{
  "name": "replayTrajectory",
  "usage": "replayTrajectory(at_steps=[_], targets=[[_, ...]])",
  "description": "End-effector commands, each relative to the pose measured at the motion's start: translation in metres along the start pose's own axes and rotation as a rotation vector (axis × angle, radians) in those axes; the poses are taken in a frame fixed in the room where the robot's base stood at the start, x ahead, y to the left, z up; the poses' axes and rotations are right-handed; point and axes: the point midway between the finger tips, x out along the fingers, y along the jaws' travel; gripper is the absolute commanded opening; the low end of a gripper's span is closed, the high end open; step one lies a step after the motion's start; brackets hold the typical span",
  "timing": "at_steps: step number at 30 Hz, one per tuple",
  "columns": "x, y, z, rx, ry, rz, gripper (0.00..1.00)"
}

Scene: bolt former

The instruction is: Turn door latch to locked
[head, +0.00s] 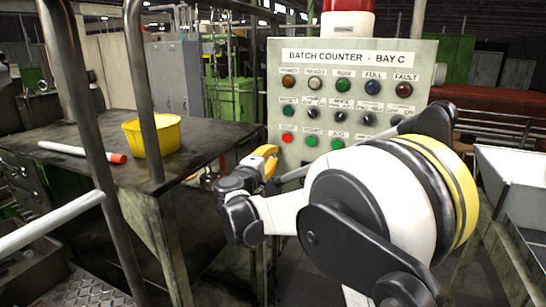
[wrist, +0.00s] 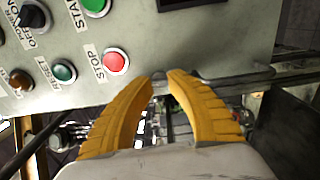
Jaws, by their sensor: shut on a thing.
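My gripper (wrist: 162,77) is at the bottom edge of the grey control panel, just beside the red STOP button (wrist: 115,61). In the wrist view its two yellow fingers curve in and are shut on a small grey part between the tips. This looks like the door latch (wrist: 160,82), but the fingers hide most of it and I cannot tell its angle. In the head view my gripper (head: 265,163) is at the lower left of the panel (head: 433,75), labelled BATCH COUNTER - BAY C. My arm hides the panel's lower right.
A dark metal table (head: 50,140) at the left bears a yellow bowl (head: 153,136) and a white rod with a red end (head: 82,151). Upright metal posts (head: 85,110) stand in front of it. A grey bin (head: 515,180) is at the right edge.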

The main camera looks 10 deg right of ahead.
Motion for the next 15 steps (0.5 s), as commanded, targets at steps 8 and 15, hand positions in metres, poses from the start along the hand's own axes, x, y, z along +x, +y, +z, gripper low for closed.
replayTrajectory(at_steps=[8, 15], targets=[[0.0, 0.0007, -0.0008, 0.0, 0.002, 0.001, 0.44], [0.0, 0.0003, -0.0004, 0.001, 0.001, 0.0, 0.44]])
